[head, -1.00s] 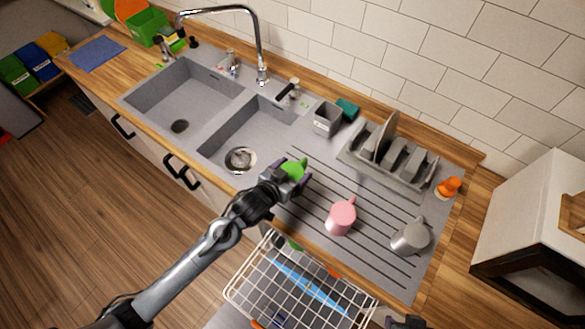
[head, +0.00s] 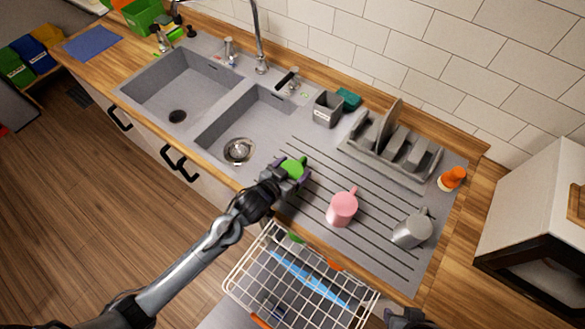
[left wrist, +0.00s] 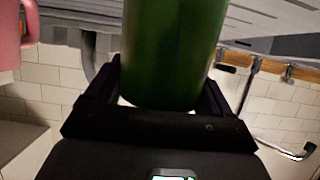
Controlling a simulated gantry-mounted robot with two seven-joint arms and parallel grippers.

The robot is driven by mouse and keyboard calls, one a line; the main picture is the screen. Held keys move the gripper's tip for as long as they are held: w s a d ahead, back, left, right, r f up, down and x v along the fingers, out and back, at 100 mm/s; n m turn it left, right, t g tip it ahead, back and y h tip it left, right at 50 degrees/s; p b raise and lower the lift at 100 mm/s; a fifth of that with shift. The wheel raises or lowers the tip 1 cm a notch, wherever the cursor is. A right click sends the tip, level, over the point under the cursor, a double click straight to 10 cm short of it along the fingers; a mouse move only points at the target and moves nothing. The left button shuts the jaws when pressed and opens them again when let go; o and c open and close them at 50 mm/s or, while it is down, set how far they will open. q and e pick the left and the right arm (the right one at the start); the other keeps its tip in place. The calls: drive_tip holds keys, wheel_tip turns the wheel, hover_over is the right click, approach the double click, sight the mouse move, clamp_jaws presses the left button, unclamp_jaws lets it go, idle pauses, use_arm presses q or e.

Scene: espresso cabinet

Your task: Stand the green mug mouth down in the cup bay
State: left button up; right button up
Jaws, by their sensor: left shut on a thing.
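The green mug (head: 293,168) is in my left gripper (head: 289,176), over the left end of the ribbed drainboard beside the right sink bowl. In the left wrist view the green mug (left wrist: 172,50) fills the space between the fingers of my left gripper (left wrist: 160,92), which is shut on it. Its mouth is not clearly seen. A wire rack (head: 243,285) stands out below the counter front; I cannot tell which part is the cup bay. A dark part of my right gripper (head: 408,318) shows at the bottom edge; its jaws are unclear.
A pink mug (head: 342,210) and a grey mug (head: 411,231) stand on the drainboard (head: 372,240). A grey dish rack (head: 392,163) is behind them. The faucet (head: 260,45) rises behind the sink. The wire rack holds a blue item (head: 300,275).

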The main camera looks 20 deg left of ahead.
use_arm(q)
drive_tip(key=o, duration=1.1)
drive_tip(key=shift+o, duration=0.2)
drive_tip(key=shift+s, duration=0.1)
drive_tip(key=v, duration=1)
drive_tip(key=shift+s+a+r, duration=0.15)
drive_tip(key=shift+s+r, duration=0.05)
drive_tip(key=shift+s, duration=0.05)
drive_tip(key=s+a+f+n+g+y, duration=0.1)
drive_tip(key=s+a+f+g+y, duration=0.1)
drive_tip(key=s+g, duration=0.5)
drive_tip(key=s+a+f+g+y, duration=0.1)
drive_tip(key=s+a+f+g, duration=0.15)
drive_tip(key=s, duration=0.85)
wheel_tip(320, 180, up, 20)
drive_tip(key=p, duration=2)
drive_tip(key=shift+d+r, duration=0.2)
drive_tip(key=shift+d, duration=0.25)
